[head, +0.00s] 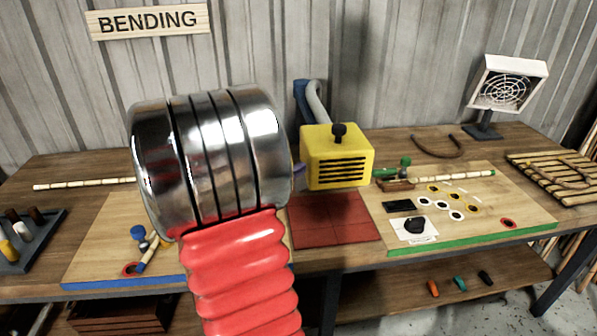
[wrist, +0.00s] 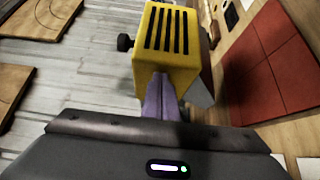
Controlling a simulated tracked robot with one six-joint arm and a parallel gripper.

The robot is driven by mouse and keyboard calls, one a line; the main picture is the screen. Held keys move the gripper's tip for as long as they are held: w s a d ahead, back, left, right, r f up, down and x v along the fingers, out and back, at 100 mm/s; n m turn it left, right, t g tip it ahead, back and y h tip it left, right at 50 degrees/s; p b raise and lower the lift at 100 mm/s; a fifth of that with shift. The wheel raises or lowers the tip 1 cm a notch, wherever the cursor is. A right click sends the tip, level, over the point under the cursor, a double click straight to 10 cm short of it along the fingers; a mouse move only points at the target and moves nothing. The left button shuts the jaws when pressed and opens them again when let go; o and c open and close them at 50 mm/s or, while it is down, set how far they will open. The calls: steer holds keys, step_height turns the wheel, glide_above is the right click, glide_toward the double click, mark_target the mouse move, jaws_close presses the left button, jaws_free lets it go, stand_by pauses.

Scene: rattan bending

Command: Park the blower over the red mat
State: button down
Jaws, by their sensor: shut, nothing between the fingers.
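The yellow blower (head: 325,145), a box with dark slots and a black knob, is at the back edge of the red mat (head: 335,225) in the head view. I cannot tell whether it rests on the surface or hangs just above it. In the wrist view the blower (wrist: 150,60) is straight ahead and the red mat (wrist: 270,75) lies to its right. My gripper (wrist: 160,85) has purple fingers, shut and empty, with the tips close to the blower's slotted box; contact is unclear. In the head view my arm hides most of it; a purple bit shows left of the blower.
A wooden board (head: 540,220) with rings and a black piece is right of the mat. A fan-like panel (head: 507,85) stands at the back right. Much of the mat is bare.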

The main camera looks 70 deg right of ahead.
steer(key=a, duration=1.1)
steer(key=shift+s, duration=0.25)
steer(key=shift+f, duration=0.1)
